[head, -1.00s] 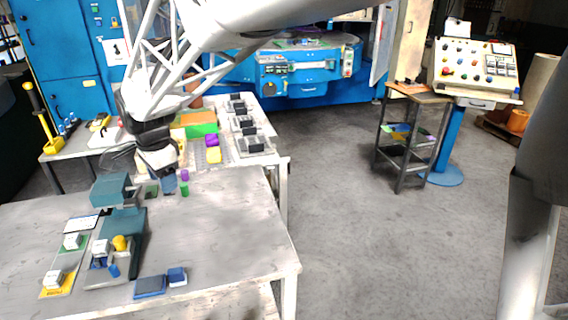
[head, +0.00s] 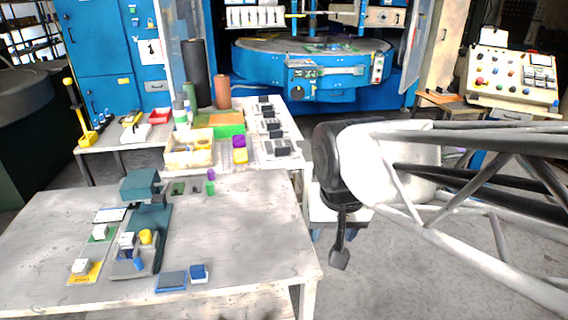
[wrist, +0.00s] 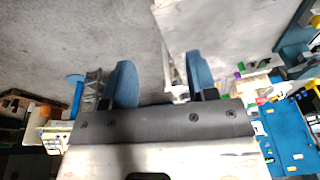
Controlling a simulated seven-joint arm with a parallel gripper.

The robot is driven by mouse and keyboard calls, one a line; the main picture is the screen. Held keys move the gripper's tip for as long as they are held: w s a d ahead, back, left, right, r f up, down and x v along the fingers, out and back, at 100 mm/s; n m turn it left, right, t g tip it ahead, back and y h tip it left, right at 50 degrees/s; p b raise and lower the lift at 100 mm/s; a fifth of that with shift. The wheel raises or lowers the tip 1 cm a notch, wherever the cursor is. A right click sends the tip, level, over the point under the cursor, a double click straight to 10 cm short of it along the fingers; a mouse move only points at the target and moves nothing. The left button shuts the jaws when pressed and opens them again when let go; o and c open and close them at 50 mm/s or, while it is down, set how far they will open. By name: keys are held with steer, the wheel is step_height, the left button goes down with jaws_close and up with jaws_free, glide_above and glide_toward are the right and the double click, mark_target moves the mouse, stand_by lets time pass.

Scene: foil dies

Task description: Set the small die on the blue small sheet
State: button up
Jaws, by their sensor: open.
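A small blue-topped block with a white base (head: 199,273) stands near the front edge of the table, just right of a flat blue sheet (head: 171,282). White blocks stand on a green sheet (head: 108,226) and a yellow sheet (head: 88,279) at the left; which block is the small die I cannot tell for sure. My gripper (head: 340,256) hangs beyond the table's right edge, well away from the blocks. In the wrist view, its two blue fingers (wrist: 160,78) are spread with nothing between them.
A green press-like device (head: 150,240) with a yellow knob stands on the table's left half. Small purple and green pieces (head: 211,182) stand at the back. The table's right half (head: 255,225) is clear. Behind are a wooden box (head: 190,151) and a blue machine (head: 315,70).

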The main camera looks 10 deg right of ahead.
steer(key=shift+n, duration=0.8)
steer(key=s, duration=0.1)
steer(key=s+d+f, duration=0.1)
steer(key=s, duration=0.1)
steer(key=s+d, duration=0.1)
steer(key=shift+s+f, duration=0.25)
